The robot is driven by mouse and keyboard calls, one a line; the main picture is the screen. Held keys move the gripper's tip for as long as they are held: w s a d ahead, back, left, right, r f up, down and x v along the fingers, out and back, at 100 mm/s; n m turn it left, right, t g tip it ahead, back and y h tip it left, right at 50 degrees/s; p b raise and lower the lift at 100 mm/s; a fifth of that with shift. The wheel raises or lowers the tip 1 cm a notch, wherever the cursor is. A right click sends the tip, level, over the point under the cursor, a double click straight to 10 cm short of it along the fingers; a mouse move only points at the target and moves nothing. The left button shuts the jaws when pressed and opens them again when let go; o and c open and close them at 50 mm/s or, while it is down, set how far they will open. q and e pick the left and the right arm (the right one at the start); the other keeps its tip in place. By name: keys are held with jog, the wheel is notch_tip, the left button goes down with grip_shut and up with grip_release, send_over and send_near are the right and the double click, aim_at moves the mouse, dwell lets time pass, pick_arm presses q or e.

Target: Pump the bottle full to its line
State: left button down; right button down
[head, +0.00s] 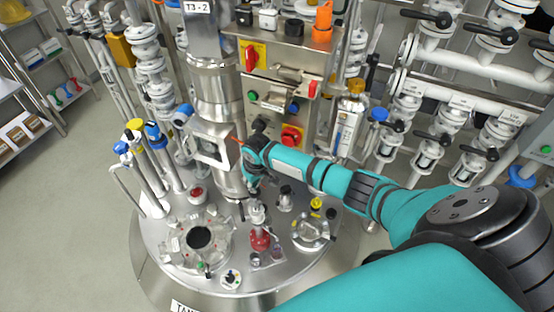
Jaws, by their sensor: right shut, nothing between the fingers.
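A small clear bottle (260,240) with red liquid in its lower part stands on the round steel deck, near the middle. A pale, knob-like top piece (257,212) rises at its upper end. The fill line is too small to make out. My right gripper (252,188) points down just above this top piece, shut and empty. I cannot tell whether its fingertips touch the piece. My left gripper is not in view.
The round deck (160,262) also bears a flanged port (200,238), a round sight glass (311,230) and several small knobs. A steel column (212,85) and a control box (278,95) stand behind. Valve pipes line the right; open floor (70,220) lies left.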

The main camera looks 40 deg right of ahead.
jog(key=shift+s+f+b, duration=0.1)
jog(key=shift+f+b, duration=2.05)
jog(key=shift+f, duration=0.9)
jog(key=shift+r, duration=0.1)
notch_tip(320, 180, up, 6)
jog(key=p, duration=0.6)
notch_tip(320, 180, up, 2)
jog(key=shift+r+p, duration=0.15)
jog(key=shift+p, duration=0.3)
jog(key=shift+r, duration=1.8)
